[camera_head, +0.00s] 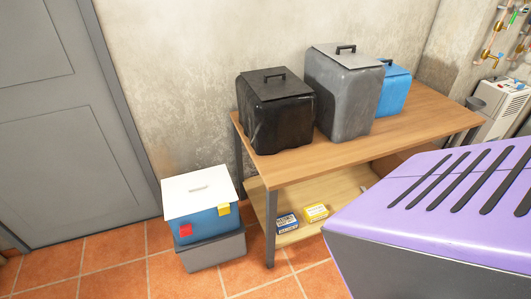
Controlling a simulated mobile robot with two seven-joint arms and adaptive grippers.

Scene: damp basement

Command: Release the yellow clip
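A yellow clip (224,209) sits on the front of a blue box (208,224) with a white lid (199,190), near its upper right edge. The clip lies close under the lid; I cannot tell whether it is latched. A red clip (185,230) is on the same box, lower and to the left. The lid lies on the box and has a small handle on top. Neither of my grippers shows in the head view.
The blue box stands on a grey box (215,250) on the tiled floor. A wooden table (410,126) beside it bears black (280,112), grey (344,95) and blue (394,92) lidded bins. A purple slotted casing (440,200) fills the lower right. A grey door (65,140) is left.

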